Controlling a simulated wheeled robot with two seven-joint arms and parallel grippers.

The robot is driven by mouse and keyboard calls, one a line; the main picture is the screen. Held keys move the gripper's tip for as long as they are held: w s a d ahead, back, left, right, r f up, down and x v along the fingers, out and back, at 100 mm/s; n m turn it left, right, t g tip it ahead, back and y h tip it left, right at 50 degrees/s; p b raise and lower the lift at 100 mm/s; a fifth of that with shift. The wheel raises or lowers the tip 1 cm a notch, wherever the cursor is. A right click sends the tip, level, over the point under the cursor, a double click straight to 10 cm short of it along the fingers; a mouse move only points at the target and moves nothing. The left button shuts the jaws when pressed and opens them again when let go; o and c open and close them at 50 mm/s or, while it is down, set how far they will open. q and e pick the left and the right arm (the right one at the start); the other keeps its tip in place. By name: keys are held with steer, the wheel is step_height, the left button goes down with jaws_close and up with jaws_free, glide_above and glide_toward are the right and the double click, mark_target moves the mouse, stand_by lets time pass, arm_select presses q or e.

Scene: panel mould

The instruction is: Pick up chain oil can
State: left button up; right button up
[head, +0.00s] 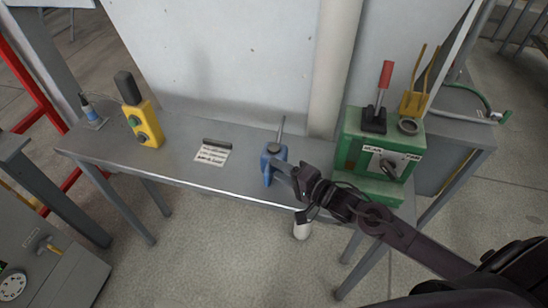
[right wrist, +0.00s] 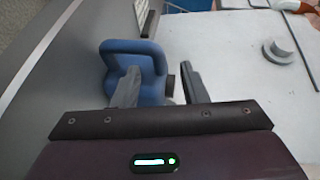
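The blue chain oil can (head: 267,168) stands upright near the front edge of the grey bench, its thin spout pointing up. My right gripper (head: 285,170) is at the can's right side, reaching in from the right. In the right wrist view the can's blue body and looped handle (right wrist: 140,47) show ahead of and between the fingers of the right gripper (right wrist: 160,85). The fingers are apart, with a gap between the can and the right-hand finger, so the gripper is open. My left gripper is not in view.
The grey bench (head: 185,170) also holds a yellow control pendant (head: 147,125), a paper label (head: 211,155) and a dark bar (head: 217,142). A green box (head: 354,150) with a red-handled lever (head: 384,80) stands right of the gripper. A vertical pipe (head: 333,70) rises behind.

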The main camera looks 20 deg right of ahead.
steer(key=shift+x, duration=1)
steer(key=shift+f, duration=0.1)
jaws_close()
